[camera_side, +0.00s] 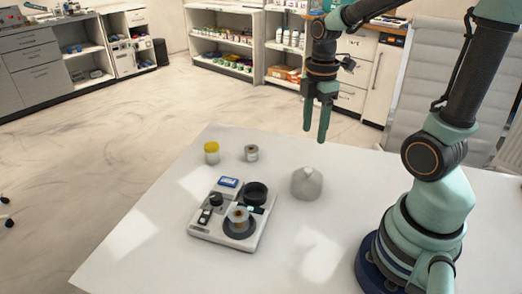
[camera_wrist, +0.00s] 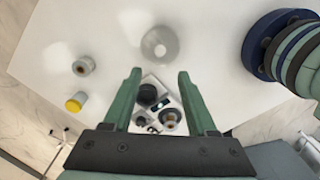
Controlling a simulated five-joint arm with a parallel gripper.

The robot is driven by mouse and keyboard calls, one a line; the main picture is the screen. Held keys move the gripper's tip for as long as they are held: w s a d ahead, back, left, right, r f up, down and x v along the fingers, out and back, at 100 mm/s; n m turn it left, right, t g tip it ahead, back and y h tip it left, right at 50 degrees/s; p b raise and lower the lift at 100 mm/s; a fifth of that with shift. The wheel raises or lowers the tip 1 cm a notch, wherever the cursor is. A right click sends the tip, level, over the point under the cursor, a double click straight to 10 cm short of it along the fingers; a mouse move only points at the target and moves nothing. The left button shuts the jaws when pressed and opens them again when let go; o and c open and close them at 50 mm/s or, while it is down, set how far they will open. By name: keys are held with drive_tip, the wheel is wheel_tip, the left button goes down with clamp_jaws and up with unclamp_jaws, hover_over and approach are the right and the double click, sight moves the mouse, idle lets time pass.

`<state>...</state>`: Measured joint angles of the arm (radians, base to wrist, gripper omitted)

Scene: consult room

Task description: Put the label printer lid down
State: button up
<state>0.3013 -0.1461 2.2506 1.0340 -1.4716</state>
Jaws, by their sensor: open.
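A white flat device (camera_side: 205,232) stands on the table, left of centre in the side view. It bears a blue-edged screen, a black round cup, a dark disc with a pale spool and small black parts. I cannot tell for certain that it is the label printer, or which part is a lid. In the wrist view the device (camera_wrist: 150,82) shows between my fingers. My gripper (camera_side: 316,130) is open and empty, pointing down high above the table. Its two green fingers (camera_wrist: 160,75) also show in the wrist view.
A grey, rounded vessel (camera_side: 307,184) stands right of the device. A yellow-capped jar (camera_side: 211,153) and a small grey roll or canister (camera_side: 251,153) stand behind it. The white table (camera_side: 150,262) is bare at its front left. Shelves and cabinets are far off.

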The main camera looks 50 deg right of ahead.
drive_tip(key=a+r+m+t, duration=0.5)
drive_tip(key=a+r+m, duration=0.2)
drive_tip(key=m, duration=0.6)
drive_tip(key=shift+a+r+t, duration=0.25)
drive_tip(key=shift+a+t, duration=0.05)
drive_tip(key=shift+a, duration=0.65)
